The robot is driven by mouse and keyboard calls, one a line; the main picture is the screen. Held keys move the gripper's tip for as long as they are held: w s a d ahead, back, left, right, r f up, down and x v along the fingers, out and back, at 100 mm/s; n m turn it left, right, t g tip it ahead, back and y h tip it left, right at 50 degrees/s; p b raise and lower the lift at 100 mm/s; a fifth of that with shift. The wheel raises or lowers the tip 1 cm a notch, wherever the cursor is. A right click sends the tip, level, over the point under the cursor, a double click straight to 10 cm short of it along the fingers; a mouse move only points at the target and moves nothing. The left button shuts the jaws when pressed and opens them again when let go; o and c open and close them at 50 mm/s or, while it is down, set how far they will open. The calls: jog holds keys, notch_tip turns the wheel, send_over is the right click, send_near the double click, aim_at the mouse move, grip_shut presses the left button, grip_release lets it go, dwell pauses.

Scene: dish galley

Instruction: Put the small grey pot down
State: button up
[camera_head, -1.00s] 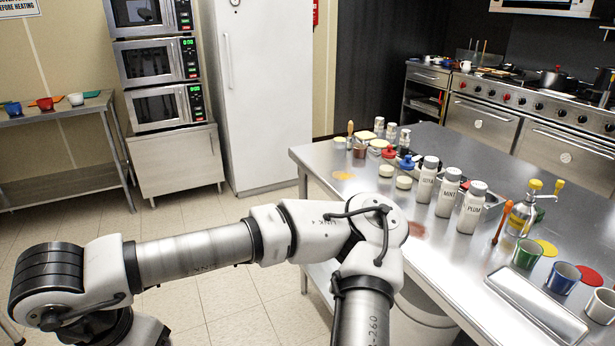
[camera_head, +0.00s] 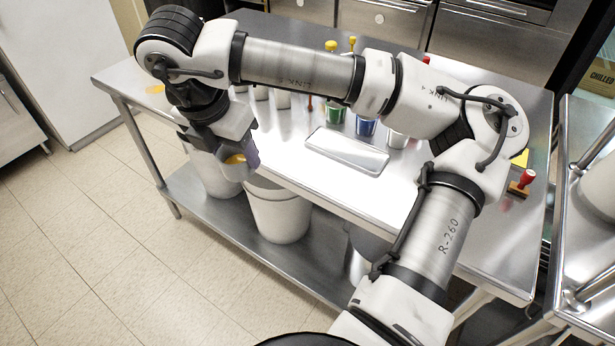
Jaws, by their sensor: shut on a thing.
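The small grey pot (camera_head: 234,173) hangs below my gripper (camera_head: 233,152) at the left of the picture, with something yellow-orange showing at its top. My gripper is shut on it and points downward. The pot appears in front of the steel table (camera_head: 283,163) near its front edge, off the floor. I cannot tell its exact height or whether it overlaps the tabletop. Part of the pot is hidden by the gripper.
A shallow metal tray (camera_head: 345,150) lies on the table, with green (camera_head: 336,116), blue (camera_head: 367,127) and white (camera_head: 397,139) cups behind it. A white bucket (camera_head: 280,212) stands on the lower shelf (camera_head: 240,225). My arm hides much of the tabletop.

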jog(key=w+d+r+m, duration=0.1)
jog(key=d+r, duration=0.2)
jog(key=d, duration=0.7)
jog(key=w+d+r+m, duration=0.1)
jog(key=d+r+m, duration=0.15)
jog(key=d, duration=0.75)
jog(key=w+d+r+m, duration=0.1)
jog(key=d+r, duration=0.3)
jog(key=d, duration=0.6)
jog(key=shift+h, duration=0.4)
notch_tip(320, 180, down, 18)
jog(key=p, duration=0.4)
jog(key=shift+d+f, duration=0.15)
jog(key=shift+f, duration=0.45)
jog(key=shift+f, duration=0.2)
jog(key=o, duration=1.1)
jog(key=shift+r, duration=0.1)
jog(key=shift+r, duration=0.2)
jog(key=b+v, duration=0.3)
jog(key=v, duration=0.8)
jog(key=shift+w+r, duration=0.1)
jog(key=shift+r, duration=0.35)
